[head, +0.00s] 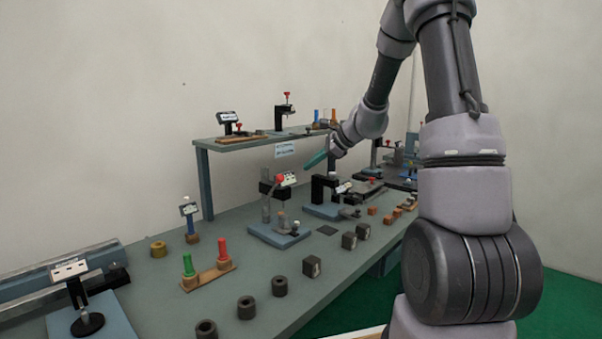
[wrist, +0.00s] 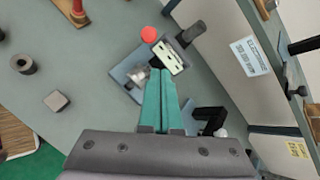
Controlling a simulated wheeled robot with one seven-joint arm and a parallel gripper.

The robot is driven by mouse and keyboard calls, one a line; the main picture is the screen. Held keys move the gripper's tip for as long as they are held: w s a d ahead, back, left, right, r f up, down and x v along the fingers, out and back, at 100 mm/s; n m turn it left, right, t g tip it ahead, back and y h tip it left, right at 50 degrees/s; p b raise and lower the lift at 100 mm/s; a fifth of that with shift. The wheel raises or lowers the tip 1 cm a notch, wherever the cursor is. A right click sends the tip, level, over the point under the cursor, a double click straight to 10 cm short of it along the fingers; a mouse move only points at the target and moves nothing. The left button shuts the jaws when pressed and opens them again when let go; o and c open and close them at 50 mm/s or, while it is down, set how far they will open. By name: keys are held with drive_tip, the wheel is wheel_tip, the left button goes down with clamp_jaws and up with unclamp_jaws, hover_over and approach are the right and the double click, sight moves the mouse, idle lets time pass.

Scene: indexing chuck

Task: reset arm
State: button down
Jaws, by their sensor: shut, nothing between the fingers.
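My gripper (head: 317,160) has teal fingers and hangs in the air above the workbench in the head view. In the wrist view the two teal fingers of my gripper (wrist: 154,102) lie together, shut and empty. Beneath them in the wrist view is a fixture with a red knob (wrist: 149,34) and a white label plate (wrist: 168,57) on a blue base (wrist: 125,72). In the head view this fixture's blue base (head: 279,236) stands on the bench, its red knob (head: 280,178) just left of and below the fingertips. The fingers appear apart from it.
The grey bench (head: 170,285) carries a wooden rack with green and red pegs (head: 208,277), several dark rings (head: 246,307) and dark blocks (head: 311,266). A black fixture (head: 323,190) stands right of the red-knobbed one. A raised shelf (head: 250,147) runs behind.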

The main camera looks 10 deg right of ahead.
drive_tip(key=s+a+r+n+g+h, duration=0.1)
drive_tip(key=s+r+n, duration=0.4)
drive_tip(key=s, duration=0.4)
drive_tip(key=s+a+r+n+h, duration=0.1)
drive_tip(key=s+r+n, duration=0.2)
drive_tip(key=s+r, duration=0.55)
drive_tip(key=s+d+n+t+h, duration=0.1)
drive_tip(key=s+n, duration=0.6)
drive_tip(key=s, duration=0.8)
drive_tip(key=shift+s+d+r+h, duration=0.2)
drive_tip(key=shift+d+r+h, duration=0.25)
drive_tip(key=shift+d+h, duration=0.6)
